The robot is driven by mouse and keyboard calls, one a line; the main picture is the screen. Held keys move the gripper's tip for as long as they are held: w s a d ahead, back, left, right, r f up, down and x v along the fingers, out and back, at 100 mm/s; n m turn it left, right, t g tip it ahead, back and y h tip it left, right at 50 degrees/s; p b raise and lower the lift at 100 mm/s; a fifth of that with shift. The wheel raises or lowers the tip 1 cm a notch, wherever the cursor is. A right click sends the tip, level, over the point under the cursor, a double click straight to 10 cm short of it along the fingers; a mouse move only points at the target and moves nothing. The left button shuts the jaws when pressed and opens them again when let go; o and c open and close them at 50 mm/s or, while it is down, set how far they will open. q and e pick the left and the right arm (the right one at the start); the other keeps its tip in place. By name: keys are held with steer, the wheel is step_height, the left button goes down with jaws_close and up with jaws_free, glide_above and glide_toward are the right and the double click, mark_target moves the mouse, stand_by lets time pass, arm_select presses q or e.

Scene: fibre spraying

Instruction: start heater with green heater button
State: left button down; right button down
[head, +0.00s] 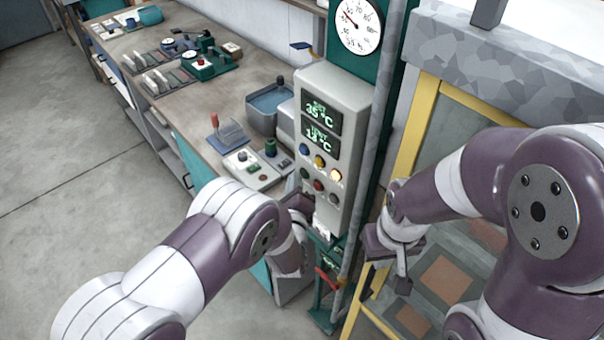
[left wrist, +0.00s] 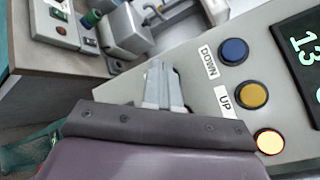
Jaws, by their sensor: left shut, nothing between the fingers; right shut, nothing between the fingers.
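The grey control panel (head: 344,92) stands upright with two lit displays, reading about 35 °C and 13 °C. Its upper row has a blue button (head: 304,149), a yellow button (head: 320,162) and a glowing button (head: 336,175). Below is a dark green button (head: 305,172), left of a red and a grey one. My left gripper (head: 303,203) is shut and empty, low beside the panel's left edge. In the left wrist view its fingers (left wrist: 162,86) lie over the panel, left of the blue and yellow buttons; the green button is not visible there. My right gripper (head: 400,265) is shut and empty, right of the panel.
A workbench (head: 180,105) with small devices and a blue tub (head: 270,101) runs along the left. A round gauge (head: 358,27) is above the panel. A vertical pipe and a yellow frame (head: 418,125) stand close on the right. The floor at left is clear.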

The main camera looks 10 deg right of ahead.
arm_select(q)
steer(key=shift+s+a, duration=0.4)
steer(key=shift+a, duration=0.15)
steer(key=s+a+p, duration=0.1)
steer(key=a, duration=0.1)
steer(key=s+a+p, duration=0.1)
steer(key=s+a, duration=0.1)
stand_by(0.3)
stand_by(0.7)
